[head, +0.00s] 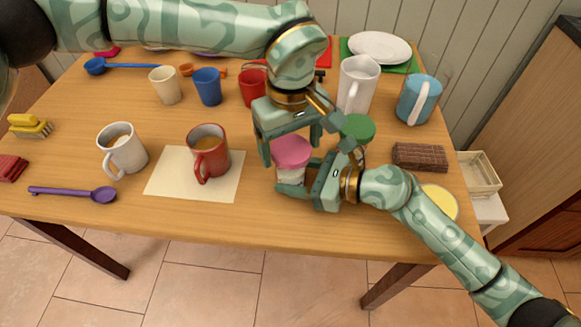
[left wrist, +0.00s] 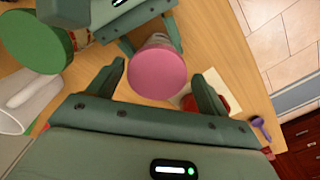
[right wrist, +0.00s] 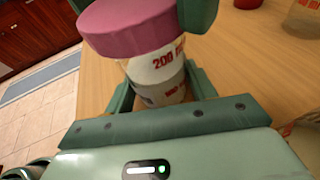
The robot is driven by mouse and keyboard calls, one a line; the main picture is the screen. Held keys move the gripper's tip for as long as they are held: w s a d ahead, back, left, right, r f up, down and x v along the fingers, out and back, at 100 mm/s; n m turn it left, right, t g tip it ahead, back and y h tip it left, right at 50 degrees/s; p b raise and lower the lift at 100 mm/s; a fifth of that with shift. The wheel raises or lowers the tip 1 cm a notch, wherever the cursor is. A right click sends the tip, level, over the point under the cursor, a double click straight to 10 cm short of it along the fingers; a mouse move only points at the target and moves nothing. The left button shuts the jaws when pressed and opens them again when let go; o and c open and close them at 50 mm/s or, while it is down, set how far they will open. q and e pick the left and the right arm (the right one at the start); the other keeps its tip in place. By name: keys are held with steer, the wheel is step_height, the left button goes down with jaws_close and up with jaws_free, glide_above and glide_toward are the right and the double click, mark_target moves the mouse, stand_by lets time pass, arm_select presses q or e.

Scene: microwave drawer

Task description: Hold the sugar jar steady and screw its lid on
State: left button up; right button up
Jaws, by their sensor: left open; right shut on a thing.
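The jar (head: 290,174) has a pink lid (head: 292,151) resting on its mouth. The right wrist view shows red print on the pale jar body (right wrist: 158,72) and the pink lid (right wrist: 135,22) on top; I cannot tell whether it is threaded. My right gripper (head: 297,180) is shut around the jar body, which stands upright near the table's front edge. My left gripper (head: 291,141) is open above the jar, pointing down. In the left wrist view the lid (left wrist: 157,74) lies between its spread fingers, with a gap on each side.
A green-lidded jar (head: 358,127) stands close behind the right gripper. A red mug (head: 208,155) sits on a paper sheet (head: 170,180) to the left. Cups and a white pitcher (head: 358,85) stand behind.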

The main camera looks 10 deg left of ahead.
arm_select(q)
steer(key=c, duration=1)
steer(key=m, duration=0.3)
steer(key=shift+a, duration=0.1)
steer(key=m, duration=0.3)
steer(key=shift+m, duration=0.3)
steer(key=m, duration=0.6)
steer(key=shift+s+m, duration=0.1)
steer(key=shift+m, duration=0.3)
steer(key=o, duration=1)
steer(key=shift+d, duration=0.2)
